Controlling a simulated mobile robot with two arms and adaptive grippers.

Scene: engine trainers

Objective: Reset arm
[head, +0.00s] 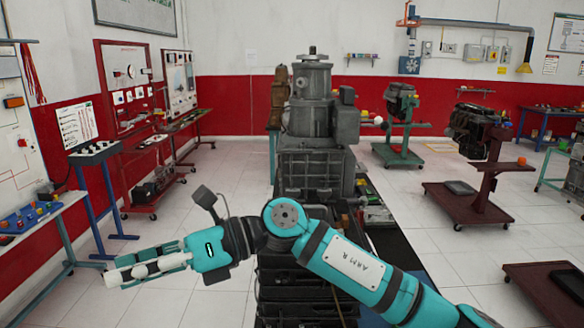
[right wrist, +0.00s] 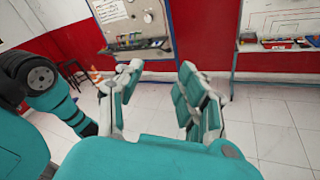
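My right arm (head: 350,268), teal and marked "ARM R", comes in from the lower right of the head view and reaches across to the left. Its gripper (head: 120,274) points left over the white floor, left of the engine stand. In the right wrist view the two fingers of the right gripper (right wrist: 160,80) stand apart with nothing between them. My left gripper is not in view.
A large grey engine (head: 316,110) stands in the centre, behind my right arm. Training panels (head: 123,70) line the left wall. Red stands (head: 480,190) and a green stand (head: 398,145) are on the right. Tiled floor (head: 225,190) is clear between the engine and left benches.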

